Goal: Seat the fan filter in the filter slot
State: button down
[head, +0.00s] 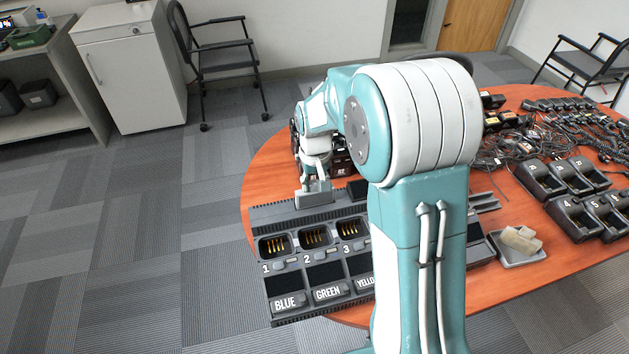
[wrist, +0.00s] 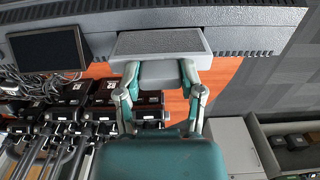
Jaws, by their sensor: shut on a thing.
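The fan filter (head: 314,196) is a small light-grey block at the rear edge of the multi-bay charger (head: 290,216). In the wrist view the fan filter (wrist: 160,41) shows a dark mesh face in a grey frame, lying along the charger's edge (wrist: 230,18). My gripper (head: 314,184) is shut on the filter from above and behind; in the wrist view its two fingers (wrist: 159,76) pinch the filter's grey back part. The filter slot is hidden behind the filter, and I cannot tell how deep the filter sits.
A dark flat panel (wrist: 48,50) sits on the charger beside the filter. Black radios (wrist: 85,110) and tangled cables (head: 505,150) lie on the round wooden table (head: 480,260). A grey tray (head: 522,254) with pale blocks stands right of my arm. Carpet is clear at left.

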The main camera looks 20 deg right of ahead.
aim_at(315, 189)
jog(key=shift+f, duration=2)
jog(key=shift+c, duration=0.7)
grip_release()
jog(key=shift+r, duration=0.1)
notch_tip(315, 189, up, 12)
jog(key=shift+f, duration=0.15)
